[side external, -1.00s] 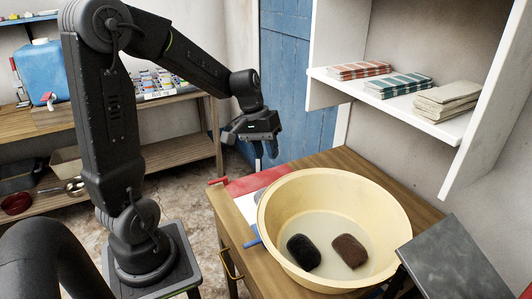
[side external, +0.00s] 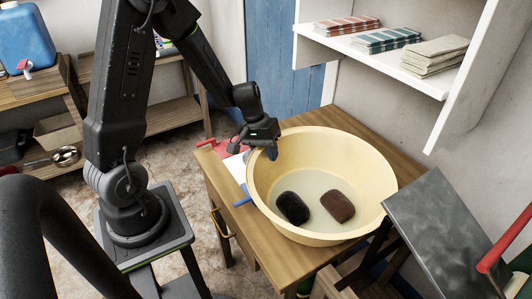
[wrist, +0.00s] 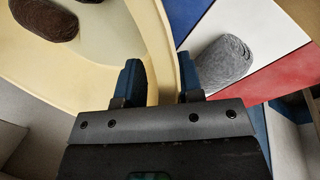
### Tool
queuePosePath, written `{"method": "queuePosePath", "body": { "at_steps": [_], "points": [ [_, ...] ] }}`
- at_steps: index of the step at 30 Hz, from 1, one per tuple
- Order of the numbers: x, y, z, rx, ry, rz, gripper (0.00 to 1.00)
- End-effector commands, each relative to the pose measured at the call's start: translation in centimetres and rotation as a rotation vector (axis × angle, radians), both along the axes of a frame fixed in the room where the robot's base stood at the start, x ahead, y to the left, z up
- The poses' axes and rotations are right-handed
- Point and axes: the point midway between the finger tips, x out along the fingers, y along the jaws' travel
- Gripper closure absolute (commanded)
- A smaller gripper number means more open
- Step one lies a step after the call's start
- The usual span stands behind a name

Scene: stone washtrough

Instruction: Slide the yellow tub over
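The yellow tub (side external: 383,190) is a wide, pale round basin standing on the wooden table; its wall (wrist: 152,30) also shows in the wrist view. Inside lie a black rounded pad (side external: 293,208) and a brown one (side external: 338,206). My gripper (side external: 262,150) is down at the tub's far left rim. In the wrist view my gripper (wrist: 165,82) has its two blue fingers apart, with the tub wall between them, one finger on the inner side and one outside. The wall looks close to the outer finger; whether it touches is unclear.
A mat with red, white and blue bands (wrist: 275,70) lies beside the tub, with a grey roll (wrist: 224,64) on it. A dark slanted board (side external: 445,225) stands at the right. A white shelf (side external: 395,68) with folded cloths hangs above the table (side external: 235,208).

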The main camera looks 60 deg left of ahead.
Motion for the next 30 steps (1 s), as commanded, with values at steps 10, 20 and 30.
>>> {"method": "queuePosePath", "body": {
  "at_steps": [10,20,30],
  "points": [
    [0.05,-0.07,-0.39,0.002,0.000,-0.001,0.66],
    [0.06,-0.06,-0.36,0.001,0.000,0.000,0.95],
    [0.06,-0.05,-0.36,0.001,0.000,0.000,1.00]
  ]
}}
